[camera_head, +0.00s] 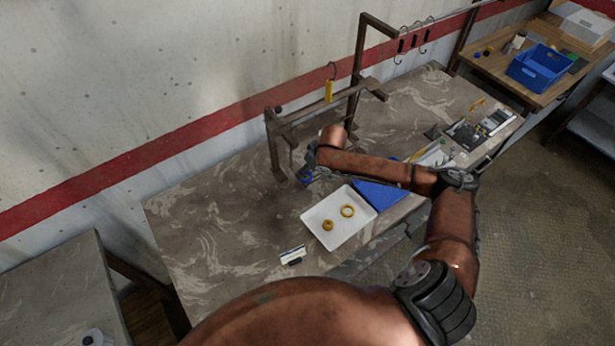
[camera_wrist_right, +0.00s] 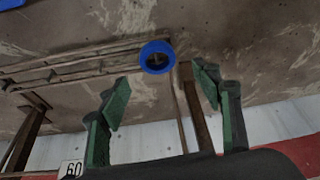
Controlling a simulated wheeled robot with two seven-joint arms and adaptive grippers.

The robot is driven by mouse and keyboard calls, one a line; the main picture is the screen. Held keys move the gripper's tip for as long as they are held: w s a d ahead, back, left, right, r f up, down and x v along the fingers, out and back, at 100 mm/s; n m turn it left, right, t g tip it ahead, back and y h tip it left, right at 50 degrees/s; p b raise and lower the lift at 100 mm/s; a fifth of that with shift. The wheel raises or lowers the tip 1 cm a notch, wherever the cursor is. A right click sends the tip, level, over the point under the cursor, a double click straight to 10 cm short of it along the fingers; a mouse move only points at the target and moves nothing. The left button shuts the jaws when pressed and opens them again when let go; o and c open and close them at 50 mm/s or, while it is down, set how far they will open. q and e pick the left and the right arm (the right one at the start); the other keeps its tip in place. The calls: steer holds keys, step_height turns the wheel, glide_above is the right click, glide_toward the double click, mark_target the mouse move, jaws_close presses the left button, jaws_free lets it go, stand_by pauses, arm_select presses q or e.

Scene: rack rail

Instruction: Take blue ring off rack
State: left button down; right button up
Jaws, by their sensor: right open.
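The blue ring (camera_wrist_right: 146,66) is in the right wrist view, just beyond the fingertips and between them. Its opening faces the camera, and it sits at the rack's rail (camera_wrist_right: 75,75); I cannot tell exactly how it hangs on it. In the head view a small blue patch (camera_head: 304,179) shows beside my right gripper (camera_head: 309,170), near the front of the brown rack (camera_head: 300,118). My right gripper, also in the wrist view (camera_wrist_right: 161,76), is open and empty, its green-padded fingers apart from the ring. My left gripper is not in view.
A yellow tag (camera_head: 328,91) hangs from a hook above the rack. The table's left part (camera_head: 200,220) is clear. A blue crate (camera_head: 539,68) stands farther back.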

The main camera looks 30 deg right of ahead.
mark_target(306, 175)
steer(key=x, duration=0.4)
steer(key=shift+s+d+f, duration=0.1)
steer(key=shift+f, duration=0.3)
steer(key=c, duration=1.2)
steer(key=shift+r, duration=0.1)
steer(key=shift+c, duration=0.2)
